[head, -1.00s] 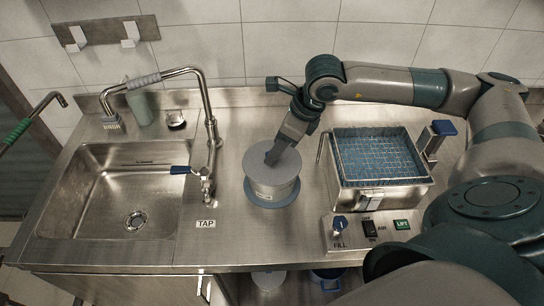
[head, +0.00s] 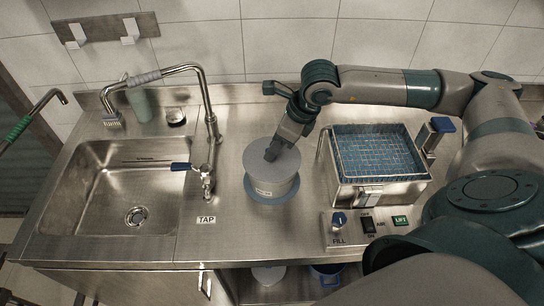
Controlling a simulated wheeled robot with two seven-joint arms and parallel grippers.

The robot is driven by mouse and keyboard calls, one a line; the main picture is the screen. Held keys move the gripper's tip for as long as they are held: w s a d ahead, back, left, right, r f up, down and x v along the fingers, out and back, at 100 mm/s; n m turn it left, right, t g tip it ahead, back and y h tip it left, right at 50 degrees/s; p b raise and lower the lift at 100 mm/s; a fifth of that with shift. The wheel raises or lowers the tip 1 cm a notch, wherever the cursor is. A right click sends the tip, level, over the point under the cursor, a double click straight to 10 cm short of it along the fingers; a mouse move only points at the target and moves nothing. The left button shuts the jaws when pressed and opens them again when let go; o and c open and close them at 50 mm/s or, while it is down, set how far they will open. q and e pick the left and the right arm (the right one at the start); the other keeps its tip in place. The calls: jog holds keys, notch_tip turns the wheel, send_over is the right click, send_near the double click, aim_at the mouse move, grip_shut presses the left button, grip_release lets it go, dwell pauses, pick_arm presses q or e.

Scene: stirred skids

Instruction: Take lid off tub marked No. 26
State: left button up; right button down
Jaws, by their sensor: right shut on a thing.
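A round grey tub (head: 264,190) with a small label on its front stands on a blue round base on the steel counter, between the sink and the basket unit. The writing on the label is too small to read. A grey lid (head: 262,155) covers its top. My right gripper (head: 273,151) reaches down from the upper right and is shut at the top of the lid. Its fingers hide what they grip, most likely a knob. The lid appears seated on the tub. My left gripper is out of view.
A sink (head: 120,190) with a tall tap (head: 208,120) lies to the left. A wire basket unit (head: 378,165) stands close on the right, with a control panel (head: 370,222) in front. More tubs (head: 268,274) sit on the shelf below. Counter in front of the tub is clear.

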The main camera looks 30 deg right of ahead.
jog(key=shift+r, duration=0.1)
jog(key=shift+w+r+b, duration=0.1)
jog(key=shift+r+b, duration=0.45)
notch_tip(320, 180, up, 2)
jog(key=shift+r+b, duration=0.25)
jog(key=shift+b, duration=0.55)
jog(key=s+d+r+b, duration=0.4)
jog(key=d+r, duration=0.3)
jog(key=d, duration=0.3)
jog(key=shift+s+d+b, duration=0.35)
jog(key=shift+s+b, duration=0.05)
